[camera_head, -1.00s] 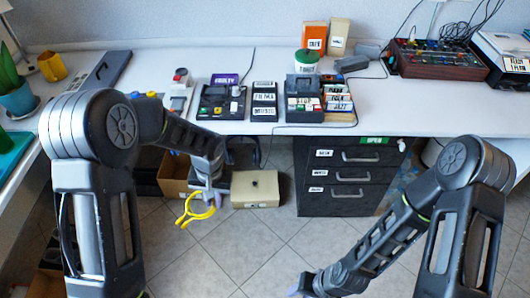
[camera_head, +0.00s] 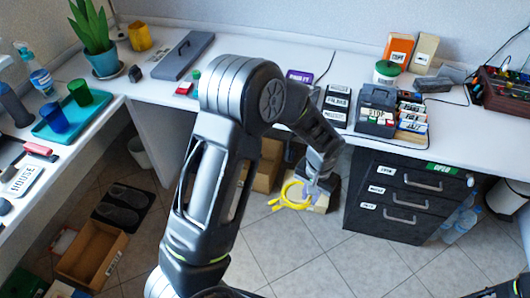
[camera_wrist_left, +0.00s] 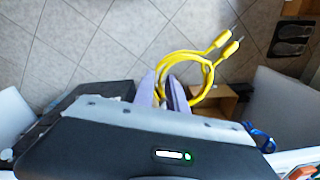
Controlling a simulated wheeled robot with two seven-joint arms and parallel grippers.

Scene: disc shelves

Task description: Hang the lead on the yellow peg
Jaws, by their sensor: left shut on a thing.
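The lead is a yellow looped cable (camera_head: 289,200), and it hangs in the air in front of the desk, above the floor. My left gripper (camera_head: 314,191) is shut on it. In the left wrist view the lead (camera_wrist_left: 208,78) loops out beyond the fingers of my left gripper (camera_wrist_left: 161,84), with its two metal-tipped plugs pointing away. I cannot make out a yellow peg in either current view. My right gripper is out of view; only a dark bit of my right arm shows at the bottom right corner.
The white desk (camera_head: 345,70) runs along the wall. Below it are a black drawer unit (camera_head: 350,215) and cardboard boxes. A teal tray (camera_head: 92,122) with cups sits on the left desk. An open carton (camera_head: 92,252) and dark slippers (camera_head: 125,205) are on the floor.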

